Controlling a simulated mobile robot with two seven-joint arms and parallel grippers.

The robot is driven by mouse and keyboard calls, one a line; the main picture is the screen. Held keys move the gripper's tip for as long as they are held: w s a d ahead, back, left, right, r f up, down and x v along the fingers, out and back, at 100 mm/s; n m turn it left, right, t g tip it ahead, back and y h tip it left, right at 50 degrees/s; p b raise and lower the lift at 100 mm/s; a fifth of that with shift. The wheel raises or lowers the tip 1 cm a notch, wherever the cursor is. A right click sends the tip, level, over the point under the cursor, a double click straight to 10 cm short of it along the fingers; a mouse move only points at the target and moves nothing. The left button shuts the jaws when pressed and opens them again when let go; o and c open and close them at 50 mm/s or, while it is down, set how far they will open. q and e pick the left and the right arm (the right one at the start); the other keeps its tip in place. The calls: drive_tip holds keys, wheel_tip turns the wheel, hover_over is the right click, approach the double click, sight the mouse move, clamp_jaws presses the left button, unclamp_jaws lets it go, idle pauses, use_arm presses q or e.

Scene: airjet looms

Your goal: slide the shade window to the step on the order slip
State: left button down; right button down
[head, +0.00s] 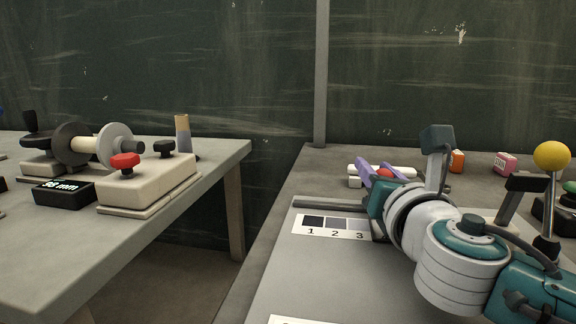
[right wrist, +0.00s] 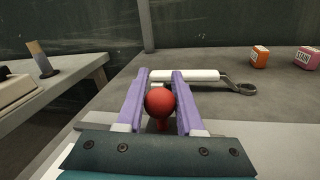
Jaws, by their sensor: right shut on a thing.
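My right gripper (head: 376,172) has purple fingers. In the right wrist view the right gripper (right wrist: 161,78) is shut on a red ball knob (right wrist: 160,102), with a finger on each side. The red knob also shows between the fingers in the head view (head: 384,173). A shade strip (head: 335,227) with steps 1, 2 and 3, dark to lighter, lies left of my right arm. My arm hides whatever lies to its right, including most of the shade window. A white slip (head: 300,320) is cut off at the bottom edge; its writing is not readable. My left gripper is not in view.
A white-handled tool with a ring end (right wrist: 185,76) lies just beyond the fingers. An orange block (head: 457,161) and a pink block (head: 504,163) stand farther back. A yellow-ball lever (head: 552,156) stands at right. The left table (head: 215,165) carries a spool device.

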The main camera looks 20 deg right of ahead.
sight(372, 234)
idle(0.3)
drive_tip(key=shift+w+a, duration=0.45)
drive_tip(key=shift+a, duration=0.25)
drive_tip(key=shift+w+a, duration=0.4)
drive_tip(key=shift+a, duration=0.25)
drive_tip(key=c, duration=0.5)
unclamp_jaws()
drive_tip(key=shift+d, duration=0.1)
drive_tip(key=shift+c, duration=0.2)
drive_tip(key=p+v, duration=0.1)
drive_tip(key=v, duration=0.9)
drive_tip(key=shift+p, duration=0.35)
